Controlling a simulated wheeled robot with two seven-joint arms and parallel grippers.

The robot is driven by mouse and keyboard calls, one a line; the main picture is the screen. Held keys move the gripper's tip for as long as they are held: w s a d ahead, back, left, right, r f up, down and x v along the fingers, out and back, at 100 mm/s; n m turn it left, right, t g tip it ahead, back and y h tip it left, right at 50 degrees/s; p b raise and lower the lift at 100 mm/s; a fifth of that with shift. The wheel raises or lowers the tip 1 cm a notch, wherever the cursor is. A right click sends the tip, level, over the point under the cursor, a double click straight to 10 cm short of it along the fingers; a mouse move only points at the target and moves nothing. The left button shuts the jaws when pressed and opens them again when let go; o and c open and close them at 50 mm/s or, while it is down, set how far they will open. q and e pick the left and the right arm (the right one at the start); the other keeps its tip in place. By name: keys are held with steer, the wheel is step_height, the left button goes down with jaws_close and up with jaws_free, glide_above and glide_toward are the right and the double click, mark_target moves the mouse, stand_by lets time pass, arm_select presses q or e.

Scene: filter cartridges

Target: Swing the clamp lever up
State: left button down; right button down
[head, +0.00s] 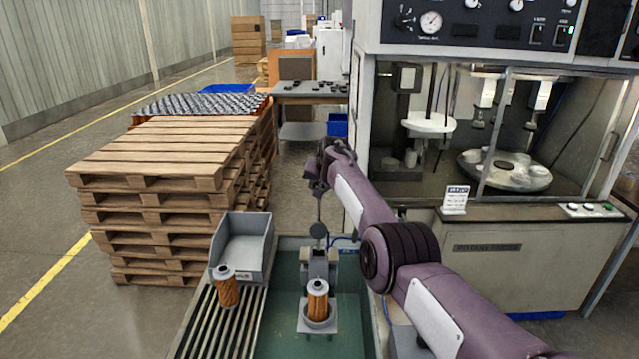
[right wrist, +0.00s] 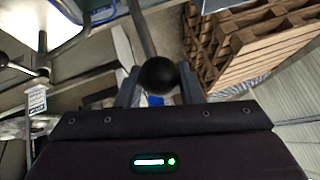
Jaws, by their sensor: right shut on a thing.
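The clamp lever (head: 318,208) stands about upright above the grey clamp block (head: 319,262), with a round grey piece at its lower end. My right gripper (head: 319,180) is at the lever's top. In the right wrist view, the lever's black ball knob (right wrist: 158,75) sits between the fingers of my right gripper (right wrist: 158,84), which is shut on it. My left gripper is not in view.
A second orange cartridge (head: 226,288) stands on the slatted rack (head: 215,325), beside a grey bin (head: 243,240). Stacked wooden pallets (head: 165,155) are at the left. A large machine (head: 520,250) stands at the right. The green bench top (head: 282,325) has bare room around the holder.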

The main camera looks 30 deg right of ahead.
steer(key=shift+f, duration=0.2)
steer(key=c, duration=1)
jaws_free()
steer(key=shift+w, duration=0.1)
steer(key=shift+r, duration=0.2)
steer(key=shift+v, duration=0.95)
steer(key=b+v, duration=0.2)
steer(key=v, duration=0.3)
steer(key=shift+s+r, duration=0.2)
steer(key=shift+s, duration=0.1)
